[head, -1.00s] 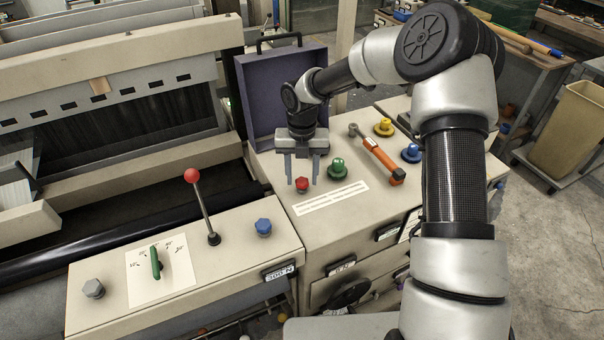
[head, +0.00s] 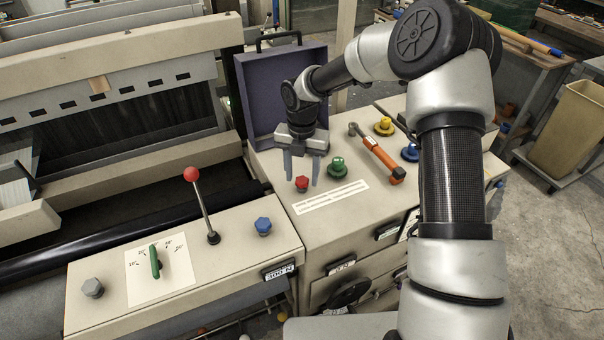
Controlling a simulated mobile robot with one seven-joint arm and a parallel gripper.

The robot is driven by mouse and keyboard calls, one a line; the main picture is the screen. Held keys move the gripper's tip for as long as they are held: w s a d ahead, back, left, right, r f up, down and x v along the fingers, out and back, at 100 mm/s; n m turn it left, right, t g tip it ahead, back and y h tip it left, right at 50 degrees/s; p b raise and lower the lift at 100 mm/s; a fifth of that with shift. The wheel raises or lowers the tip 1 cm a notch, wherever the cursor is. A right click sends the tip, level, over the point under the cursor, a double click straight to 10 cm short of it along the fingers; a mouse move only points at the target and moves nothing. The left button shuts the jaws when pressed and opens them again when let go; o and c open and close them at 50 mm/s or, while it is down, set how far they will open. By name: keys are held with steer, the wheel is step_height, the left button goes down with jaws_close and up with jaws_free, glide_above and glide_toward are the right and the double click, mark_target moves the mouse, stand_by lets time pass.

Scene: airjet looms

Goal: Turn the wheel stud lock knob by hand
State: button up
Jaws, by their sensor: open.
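No label that I can read names the wheel stud lock knob, so I cannot tell which knob it is. A small red knob (head: 302,184) sits on the cabinet top, with a green knob (head: 337,167) to its right. Yellow (head: 384,127) and blue (head: 410,152) knobs stand farther right. On the lower console are a blue knob (head: 263,227) and a grey hex knob (head: 92,288).
An orange-handled tool (head: 382,158) lies right of the green knob. A purple case (head: 265,95) stands open behind my gripper. A white label strip (head: 331,197) lies before the knobs.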

steer(key=shift+r, duration=0.1)
step_height(320, 180, up, 2)
steer(key=shift+r+p, duration=0.15)
steer(key=shift+p, duration=0.75)
steer(key=shift+r, duration=1.75)
steer(key=shift+r, duration=0.1)
